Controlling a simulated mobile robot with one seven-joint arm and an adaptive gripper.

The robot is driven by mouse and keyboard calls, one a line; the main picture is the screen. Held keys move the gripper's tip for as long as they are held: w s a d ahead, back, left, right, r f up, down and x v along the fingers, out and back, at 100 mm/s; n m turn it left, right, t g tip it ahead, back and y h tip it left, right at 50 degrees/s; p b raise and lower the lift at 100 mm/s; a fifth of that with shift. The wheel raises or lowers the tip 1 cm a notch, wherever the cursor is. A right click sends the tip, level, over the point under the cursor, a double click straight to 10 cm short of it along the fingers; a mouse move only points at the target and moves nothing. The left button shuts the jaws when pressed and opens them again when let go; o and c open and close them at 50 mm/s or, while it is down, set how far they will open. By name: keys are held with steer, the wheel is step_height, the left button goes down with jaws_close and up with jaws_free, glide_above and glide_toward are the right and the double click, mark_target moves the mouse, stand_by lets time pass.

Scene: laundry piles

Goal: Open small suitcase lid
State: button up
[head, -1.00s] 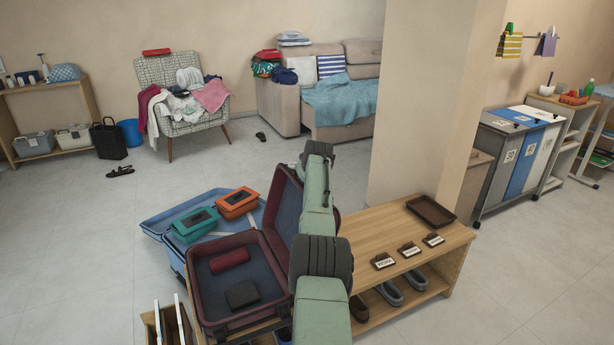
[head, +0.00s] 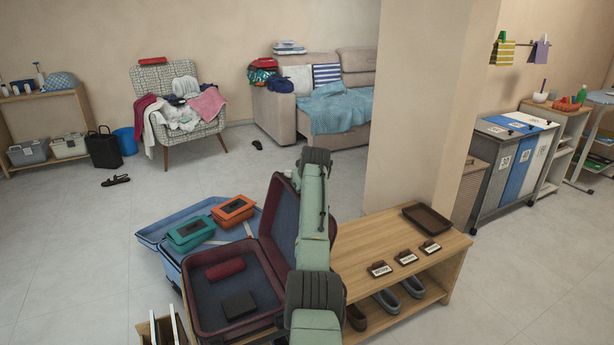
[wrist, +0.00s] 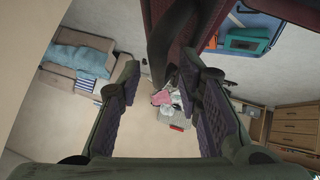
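The small maroon suitcase (head: 268,310) stands open in the head view, with a dark lining. Its lid (head: 282,222) is raised steeply on the right side of the base. A red pouch (head: 225,268) and a black pouch (head: 239,305) lie in the base. My green arm passes along the outer side of the lid, and my gripper is hidden there in the head view. In the wrist view my gripper (wrist: 160,64) has its fingers spread apart. A dark brown part, perhaps the lid's edge or handle, shows close to the right fingertip; contact cannot be told.
A blue open suitcase (head: 150,236) with a teal case (head: 191,231) and an orange case (head: 233,210) lies behind. A wooden shoe bench (head: 360,238) stands close on the right, below a wall pillar (head: 420,110).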

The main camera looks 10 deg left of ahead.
steer(key=v, duration=0.9)
steer(key=shift+s+r, duration=0.2)
steer(key=shift+s, duration=0.05)
